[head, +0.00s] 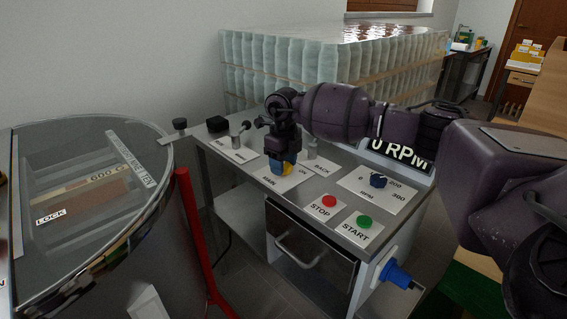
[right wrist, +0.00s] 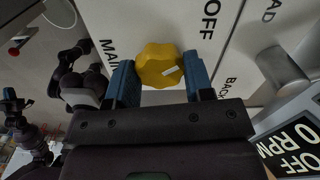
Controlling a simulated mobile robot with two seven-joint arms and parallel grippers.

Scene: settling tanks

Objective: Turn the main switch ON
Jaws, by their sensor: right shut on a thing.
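The main switch is a yellow lobed knob (right wrist: 160,66) on a white plate marked MAIN and OFF. A short white mark on the knob points right and slightly up in the right wrist view. My right gripper (right wrist: 161,82) is shut on the knob, with one blue finger on each side. In the head view my right gripper (head: 281,166) reaches down onto the MAIN plate (head: 270,181), and only a little of the yellow knob (head: 287,169) shows beside the fingers. My left gripper is not seen in the head view.
The panel also has a red STOP button (head: 329,202), a green START button (head: 365,221) and a dark RPM dial (head: 378,181). A small lever (head: 241,128) stands left of my gripper. A round tank (head: 85,200) and a red post (head: 192,230) are at left.

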